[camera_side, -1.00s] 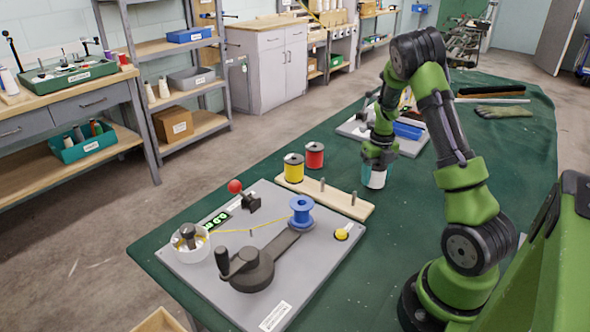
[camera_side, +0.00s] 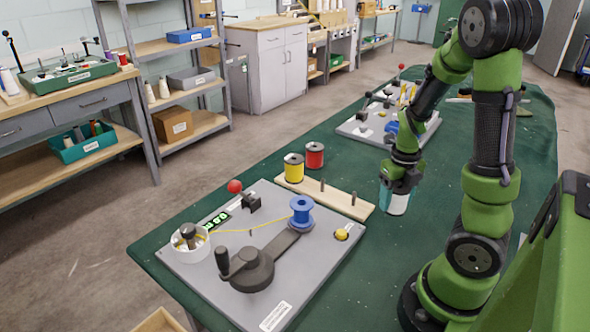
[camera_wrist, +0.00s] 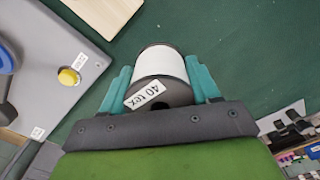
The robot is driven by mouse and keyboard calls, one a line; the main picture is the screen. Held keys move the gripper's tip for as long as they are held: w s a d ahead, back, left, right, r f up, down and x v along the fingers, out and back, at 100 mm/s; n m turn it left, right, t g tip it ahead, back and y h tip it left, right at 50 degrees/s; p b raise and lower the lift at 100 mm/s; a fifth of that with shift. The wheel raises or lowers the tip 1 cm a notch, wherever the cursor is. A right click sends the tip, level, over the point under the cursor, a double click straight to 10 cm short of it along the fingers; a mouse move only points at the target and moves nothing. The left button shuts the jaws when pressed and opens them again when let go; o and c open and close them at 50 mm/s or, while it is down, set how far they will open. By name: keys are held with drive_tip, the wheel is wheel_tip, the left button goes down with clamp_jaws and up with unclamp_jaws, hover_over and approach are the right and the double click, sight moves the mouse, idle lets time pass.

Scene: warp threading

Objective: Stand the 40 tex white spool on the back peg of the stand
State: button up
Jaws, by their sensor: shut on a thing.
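My gripper (camera_side: 398,186) is shut on the white spool (camera_side: 396,204), with a teal finger on each side of it. In the wrist view the white spool (camera_wrist: 160,62) shows a dark flange and a "40 tex" label between the fingers of my gripper (camera_wrist: 160,86). The spool is beside the wooden stand (camera_side: 338,198), to its right, over the green cloth; its height above the cloth is hard to tell. The stand has two bare pegs, one near its middle (camera_side: 322,185) and one nearer its right end (camera_side: 353,198). A yellow spool (camera_side: 294,168) is at its left end.
A red spool (camera_side: 315,155) is behind the stand. A grey winder plate (camera_side: 195,262) with a crank and a blue spool (camera_side: 301,211) lies in front. Another grey plate with small parts (camera_side: 372,128) is at the back.

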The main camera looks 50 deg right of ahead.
sight(354, 193)
drive_tip(key=w+r+n, duration=0.1)
drive_tip(key=w, duration=0.2)
drive_tip(key=w+r+n, duration=0.2)
drive_tip(key=w, duration=0.2)
drive_tip(key=w+r+n, duration=0.2)
drive_tip(key=w, duration=0.2)
drive_tip(key=shift+a+r, duration=0.15)
drive_tip(key=shift+r, duration=0.1)
drive_tip(key=shift+a+r+n, duration=0.1)
drive_tip(key=shift+r+n, duration=0.05)
drive_tip(key=shift+n, duration=0.15)
drive_tip(key=shift+f, duration=4.05)
drive_tip(key=shift+f, duration=0.7)
drive_tip(key=o, duration=1.2)
drive_tip(key=shift+c, duration=0.2)
drive_tip(key=shift+r, duration=0.15)
